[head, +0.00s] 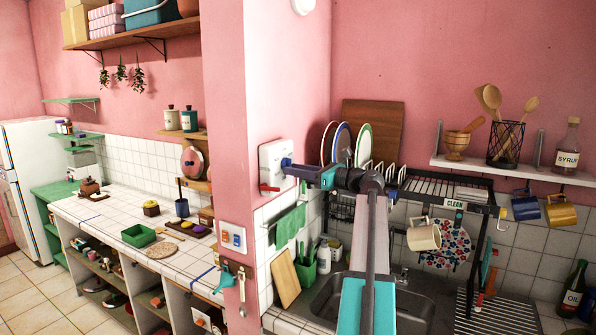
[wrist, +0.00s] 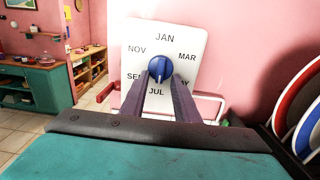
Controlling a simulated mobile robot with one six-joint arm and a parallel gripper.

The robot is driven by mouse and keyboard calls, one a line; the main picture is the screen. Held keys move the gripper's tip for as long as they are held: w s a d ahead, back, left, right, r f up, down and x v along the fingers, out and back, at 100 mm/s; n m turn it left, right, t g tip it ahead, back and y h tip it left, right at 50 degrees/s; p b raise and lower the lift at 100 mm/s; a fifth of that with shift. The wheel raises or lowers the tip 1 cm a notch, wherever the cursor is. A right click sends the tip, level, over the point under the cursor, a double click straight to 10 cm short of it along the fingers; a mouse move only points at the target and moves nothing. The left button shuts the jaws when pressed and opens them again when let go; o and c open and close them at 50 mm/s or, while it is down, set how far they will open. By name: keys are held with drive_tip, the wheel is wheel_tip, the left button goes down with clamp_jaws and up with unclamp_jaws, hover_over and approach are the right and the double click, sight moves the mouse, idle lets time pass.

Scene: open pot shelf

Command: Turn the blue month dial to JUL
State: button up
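The blue month dial (wrist: 159,69) is a round knob in the middle of a white plate (wrist: 190,38) on the pink wall. The plate reads JAN at the top, MAR at upper right, JUL at the bottom and NOV at upper left. The lower right and lower left labels are partly hidden by my fingers. The knob's ridge looks roughly upright; which end is the pointer is too small to tell. My gripper (wrist: 160,80) is open, with one finger at each side of the knob's lower part. Whether they touch it is unclear.
A red lever (head: 268,188) sticks out just below the plate. A dish rack with plates (head: 343,142) stands close to the right of my gripper. A green towel (head: 290,225) hangs below, and the sink (head: 335,292) lies under my arm.

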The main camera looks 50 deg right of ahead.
drive_tip(key=b+v, duration=0.5)
drive_tip(key=v, duration=0.9)
drive_tip(key=shift+w+a, duration=0.1)
idle(0.6)
